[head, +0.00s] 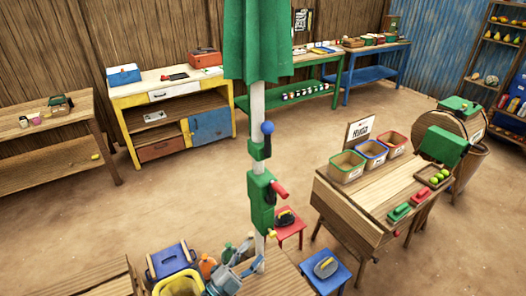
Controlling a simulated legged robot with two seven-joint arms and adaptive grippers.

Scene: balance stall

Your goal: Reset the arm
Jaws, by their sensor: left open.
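A pale post (257,110) stands in the middle, its top covered by a green canopy. A small green bracket on it carries a short upright arm with a blue ball knob (267,128). Below it, a larger green box (262,200) has a red handle (279,191) tilted out to the right and a small yellow-orange part beneath. Which of these is the task's arm, I cannot tell. My left gripper (250,257) is low at the post's foot, below the green box, open and apart from both levers. My right gripper is not in view.
A blue case (171,261), a yellow bin (179,285) and bottles (207,266) crowd the area left of my gripper. Red (290,222) and blue (325,270) stools stand right of the post. A wooden counter (372,190) with bins is further right. Open floor lies behind.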

